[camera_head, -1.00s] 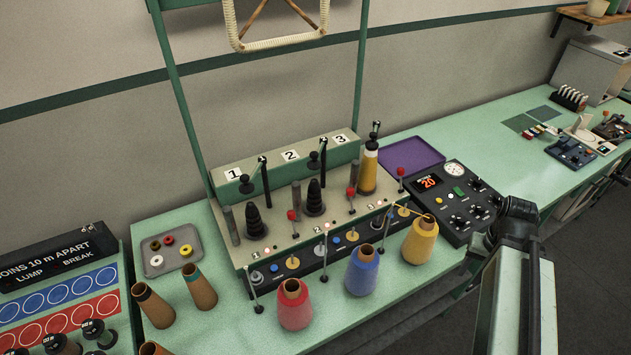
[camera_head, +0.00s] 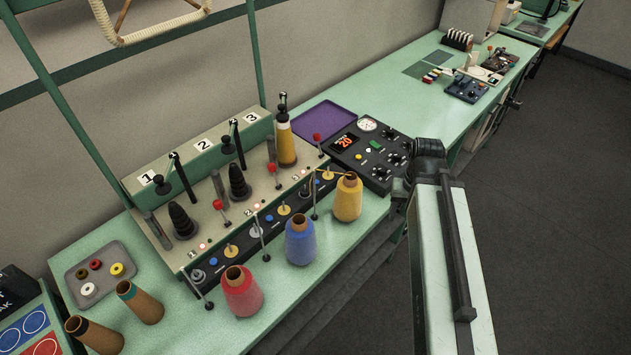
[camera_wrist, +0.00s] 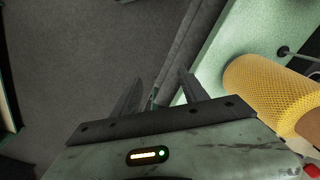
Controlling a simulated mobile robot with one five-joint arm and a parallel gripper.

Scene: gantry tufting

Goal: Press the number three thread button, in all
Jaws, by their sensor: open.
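The winder has three stations, with number plates 1, 2 and 3 (camera_head: 250,117) along its back ledge. Station 3 has a spindle carrying a yellow-wound cone (camera_head: 286,145); the spindles at 1 and 2 are black and bare. The dark front panel (camera_head: 243,240) carries a row of round blue, yellow and silver controls. The blue button at station 3 (camera_head: 304,190) is small; I cannot read its label. My gripper (camera_wrist: 158,92) is open and empty in the wrist view, over the floor beside the table edge. It is out of the head view.
A yellow yarn cone (camera_head: 348,198) stands in front of station 3; it is close right of my gripper in the wrist view (camera_wrist: 268,92). Blue (camera_head: 300,241) and red (camera_head: 242,292) cones stand along the front. A control box (camera_head: 370,150) with dials stands right of the winder.

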